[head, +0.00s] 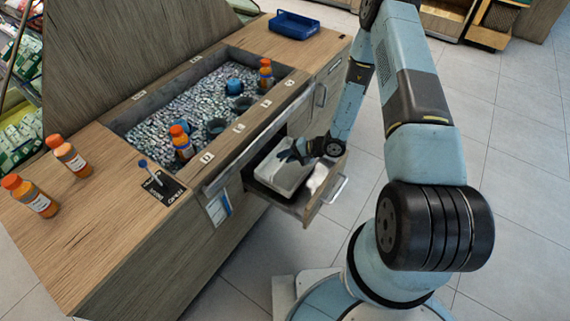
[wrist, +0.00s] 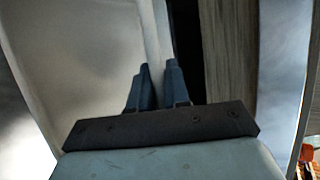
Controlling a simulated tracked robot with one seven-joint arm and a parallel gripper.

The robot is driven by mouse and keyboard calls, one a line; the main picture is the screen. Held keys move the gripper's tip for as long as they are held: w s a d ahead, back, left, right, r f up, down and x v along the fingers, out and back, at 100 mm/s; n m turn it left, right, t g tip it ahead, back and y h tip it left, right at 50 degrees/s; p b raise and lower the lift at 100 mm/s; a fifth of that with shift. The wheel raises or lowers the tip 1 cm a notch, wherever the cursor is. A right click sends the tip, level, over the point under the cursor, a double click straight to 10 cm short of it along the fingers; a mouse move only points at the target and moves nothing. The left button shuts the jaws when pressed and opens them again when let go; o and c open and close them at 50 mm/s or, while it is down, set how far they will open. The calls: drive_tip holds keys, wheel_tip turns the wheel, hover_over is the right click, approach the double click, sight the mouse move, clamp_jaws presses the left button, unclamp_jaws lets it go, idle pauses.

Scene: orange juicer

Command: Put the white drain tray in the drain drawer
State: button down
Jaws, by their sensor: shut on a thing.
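The white drain tray (head: 282,170) sits in the open drain drawer (head: 312,207) at the front of the wooden counter. My gripper (head: 292,153) reaches down over the tray's far right side in the head view. In the wrist view my gripper (wrist: 156,82) has its two blue fingers close together on the pale rim of the tray (wrist: 75,70). The gripper is shut on this rim. The drawer's dark gap and wooden side lie to the right of the fingers. I cannot tell whether the tray rests fully flat on the drawer's bottom.
A white object (head: 317,179) lies beside the tray in the drawer. The drawer has a metal handle (head: 335,189). Above it is the counter's ice basin (head: 205,110) with orange bottles. A blue tray (head: 294,26) stands on the counter's far end. The floor to the right is clear.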

sight(286, 168)
drive_tip(key=shift+f, duration=2.05)
drive_tip(key=c, duration=1.1)
unclamp_jaws()
drive_tip(key=shift+d, duration=0.1)
drive_tip(key=v, duration=1.1)
drive_tip(key=shift+s+d+r, duration=0.1)
drive_tip(key=shift+d+r, duration=0.15)
drive_tip(key=shift+d, duration=0.05)
wheel_tip(286, 168, up, 33)
drive_tip(key=s+n+g+h, duration=0.2)
drive_tip(key=n+g+h, duration=0.1)
drive_tip(key=n, duration=0.2)
drive_tip(key=s+d+r+t+h, duration=0.3)
drive_tip(key=s+d+r+h, duration=0.1)
drive_tip(key=s+r, duration=0.6)
drive_tip(key=s+d+r+t+h, duration=0.3)
drive_tip(key=s+d+r+h, duration=0.1)
drive_tip(key=s+r, duration=0.7)
wheel_tip(286, 168, up, 3)
drive_tip(key=shift+s+d+f+h, duration=0.15)
drive_tip(key=shift+s+d+h, duration=0.05)
drive_tip(key=shift+s+h, duration=0.1)
